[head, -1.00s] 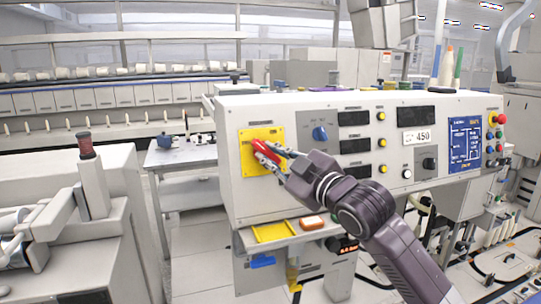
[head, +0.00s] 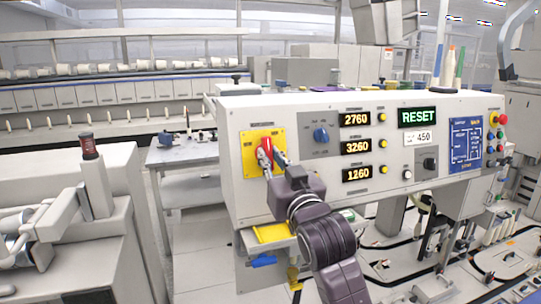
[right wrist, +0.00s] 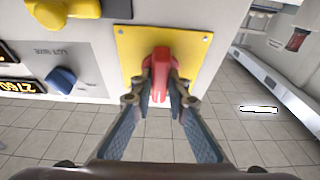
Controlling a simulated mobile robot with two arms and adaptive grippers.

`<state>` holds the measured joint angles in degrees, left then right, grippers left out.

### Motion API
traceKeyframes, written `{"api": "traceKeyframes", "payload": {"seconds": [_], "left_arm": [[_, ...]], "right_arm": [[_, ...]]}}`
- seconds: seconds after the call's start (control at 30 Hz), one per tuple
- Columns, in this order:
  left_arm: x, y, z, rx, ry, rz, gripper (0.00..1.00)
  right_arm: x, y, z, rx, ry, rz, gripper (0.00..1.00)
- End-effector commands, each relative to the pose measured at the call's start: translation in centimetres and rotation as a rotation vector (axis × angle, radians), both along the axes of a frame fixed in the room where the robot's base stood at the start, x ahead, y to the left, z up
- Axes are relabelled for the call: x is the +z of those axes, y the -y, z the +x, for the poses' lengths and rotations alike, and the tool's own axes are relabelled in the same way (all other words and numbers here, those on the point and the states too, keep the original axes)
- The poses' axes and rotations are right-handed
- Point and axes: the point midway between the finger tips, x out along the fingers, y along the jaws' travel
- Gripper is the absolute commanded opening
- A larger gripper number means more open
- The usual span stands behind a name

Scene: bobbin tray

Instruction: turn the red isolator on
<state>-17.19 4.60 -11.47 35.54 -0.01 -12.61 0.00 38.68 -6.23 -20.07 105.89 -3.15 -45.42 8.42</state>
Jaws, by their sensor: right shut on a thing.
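The red isolator handle (head: 266,147) is on a yellow plate (head: 249,152) at the left end of the white control panel (head: 300,185). The handle stands near upright in the head view. My right gripper (head: 267,158) is shut on it, one finger on each side. In the right wrist view the red isolator handle (right wrist: 160,66) sits between the two fingertips, on the yellow plate (right wrist: 128,52). The fingers partly hide the handle. The displays (head: 356,147) are lit with numbers, and a green display (head: 417,117) reads RESET. My left gripper is not in view.
A blue knob (head: 320,134) is just right of the yellow plate, and it shows in the right wrist view (right wrist: 62,79). A red button (head: 501,118) is at the panel's far right. Tiled floor lies left of the panel.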

Motion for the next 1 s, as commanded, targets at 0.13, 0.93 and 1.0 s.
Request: {"api": "traceKeyframes", "payload": {"seconds": [0.13,0.93,1.0], "left_arm": [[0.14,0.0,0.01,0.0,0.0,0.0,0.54],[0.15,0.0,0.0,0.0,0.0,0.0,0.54],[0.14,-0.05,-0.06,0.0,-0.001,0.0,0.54]], "right_arm": [[-0.11,-0.06,0.02,-0.006,-0.012,0.027,0.0],[-0.04,-0.05,0.01,-0.009,-0.013,0.036,0.32],[-0.03,-0.04,0.0,-0.009,-0.011,0.035,0.32]]}}
